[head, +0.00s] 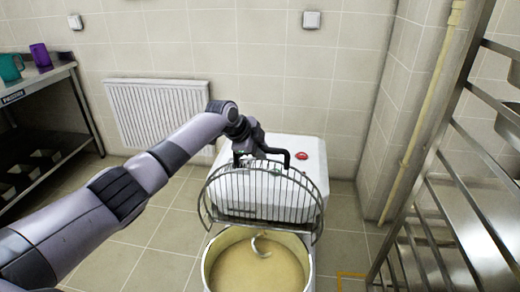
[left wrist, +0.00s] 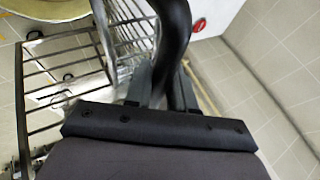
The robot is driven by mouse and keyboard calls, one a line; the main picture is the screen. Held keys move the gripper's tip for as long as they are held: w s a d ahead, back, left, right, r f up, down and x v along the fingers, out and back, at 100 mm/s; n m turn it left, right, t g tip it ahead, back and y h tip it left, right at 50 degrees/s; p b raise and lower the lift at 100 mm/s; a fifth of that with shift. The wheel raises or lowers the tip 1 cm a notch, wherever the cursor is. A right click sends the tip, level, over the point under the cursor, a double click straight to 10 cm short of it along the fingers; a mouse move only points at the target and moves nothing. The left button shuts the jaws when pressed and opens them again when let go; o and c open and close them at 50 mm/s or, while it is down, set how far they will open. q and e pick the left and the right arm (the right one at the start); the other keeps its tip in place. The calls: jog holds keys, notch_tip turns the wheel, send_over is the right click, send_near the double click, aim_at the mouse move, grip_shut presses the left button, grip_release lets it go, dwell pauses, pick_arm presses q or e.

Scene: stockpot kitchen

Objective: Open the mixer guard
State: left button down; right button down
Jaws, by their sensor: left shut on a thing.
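The mixer guard (head: 262,195) is a half-round metal wire cage standing raised above the back of the mixer bowl (head: 212,262). The bowl's mouth is uncovered in front, showing beige contents and a metal hook. My left gripper (head: 262,152) is at the top of the guard, shut on its black handle (head: 284,153). In the left wrist view the fingers (left wrist: 165,88) close around the black handle (left wrist: 174,35), with the guard wires (left wrist: 62,78) to the left. The white mixer body (head: 312,160) with a red button stands behind. My right gripper is not in view.
A metal rack (head: 445,215) stands close on the right. A table (head: 38,78) with a teal jug (head: 10,67) and a purple cup (head: 40,55) is at the left. A radiator (head: 155,110) hangs on the back wall. Tiled floor lies free left of the mixer.

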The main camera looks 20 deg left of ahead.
pick_arm(q)
jog(key=shift+w, duration=0.3)
jog(key=c, duration=1.1)
grip_release()
jog(key=shift+o, duration=0.2)
jog(key=shift+r, duration=0.1)
jog(key=v, duration=0.7)
jog(key=shift+s, duration=0.1)
